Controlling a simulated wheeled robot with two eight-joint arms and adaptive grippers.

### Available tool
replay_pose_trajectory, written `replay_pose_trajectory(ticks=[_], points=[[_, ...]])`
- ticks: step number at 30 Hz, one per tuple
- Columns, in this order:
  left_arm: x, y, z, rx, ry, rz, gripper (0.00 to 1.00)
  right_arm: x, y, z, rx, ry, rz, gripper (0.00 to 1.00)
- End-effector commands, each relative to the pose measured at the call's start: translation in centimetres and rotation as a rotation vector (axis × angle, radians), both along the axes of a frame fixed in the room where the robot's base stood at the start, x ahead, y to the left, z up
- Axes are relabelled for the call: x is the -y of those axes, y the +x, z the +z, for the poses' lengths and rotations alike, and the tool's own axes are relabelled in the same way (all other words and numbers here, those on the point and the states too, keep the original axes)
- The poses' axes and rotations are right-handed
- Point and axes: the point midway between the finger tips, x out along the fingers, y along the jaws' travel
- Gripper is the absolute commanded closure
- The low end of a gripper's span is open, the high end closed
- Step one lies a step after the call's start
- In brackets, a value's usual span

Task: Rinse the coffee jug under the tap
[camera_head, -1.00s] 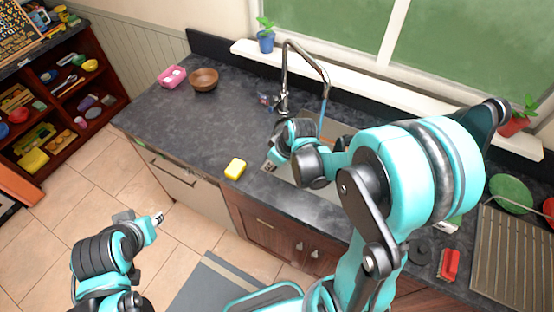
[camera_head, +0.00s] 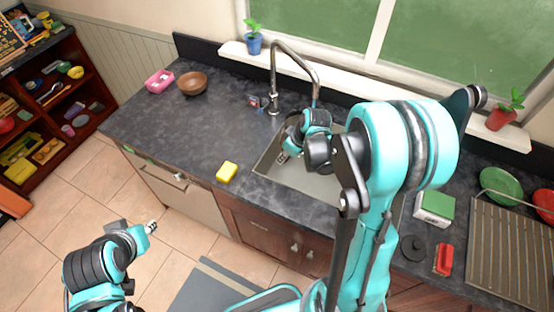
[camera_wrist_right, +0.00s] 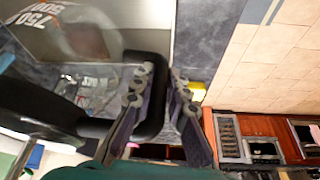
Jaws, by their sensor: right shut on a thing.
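The coffee jug (camera_wrist_right: 75,40) is clear with measuring marks and a black handle (camera_wrist_right: 158,100), and fills the upper left of the right wrist view. My right gripper (camera_wrist_right: 160,85) is shut on the handle. In the head view my right gripper (camera_head: 290,150) is over the left part of the sink (camera_head: 268,166), and the jug is hidden behind my arm. The tap (camera_head: 273,75) stands behind the sink, its spout (camera_head: 316,92) above and just right of my right gripper. My left gripper (camera_head: 151,227) is low at the left, away from the counter; its jaws are too small to read.
A yellow sponge (camera_head: 227,172) lies on the counter left of the sink. A red brush (camera_head: 444,259), green-topped box (camera_head: 435,207) and drying rack (camera_head: 508,250) are on the right.

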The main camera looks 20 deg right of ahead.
Motion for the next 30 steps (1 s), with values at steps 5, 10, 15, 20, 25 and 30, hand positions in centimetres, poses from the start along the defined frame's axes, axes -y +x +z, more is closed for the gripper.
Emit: replay_pose_trajectory(ticks=[5,10,15,20,25,30], points=[[0.0,0.0,-0.2,0.000,0.000,0.000,0.69,1.9,0.5,-0.4,0.002,0.001,-0.003,1.00],[0.0,0.0,-0.9,0.000,0.000,0.000,0.69,3.5,0.9,-0.8,0.001,0.000,-0.002,1.00],[0.0,0.0,-1.3,0.000,0.000,0.000,0.69,4.7,1.2,-1.1,0.001,0.000,-0.001,1.00],[0.0,0.0,-1.5,0.000,0.000,0.000,0.69,5.4,1.4,-1.1,0.001,0.000,-0.002,1.00],[0.0,0.0,-1.5,0.000,0.000,0.000,0.69,5.6,1.5,-1.1,0.001,0.000,-0.001,1.00],[0.0,0.0,-1.5,0.000,0.000,0.000,0.69,5.5,1.5,-1.1,0.001,0.000,0.000,1.00]])
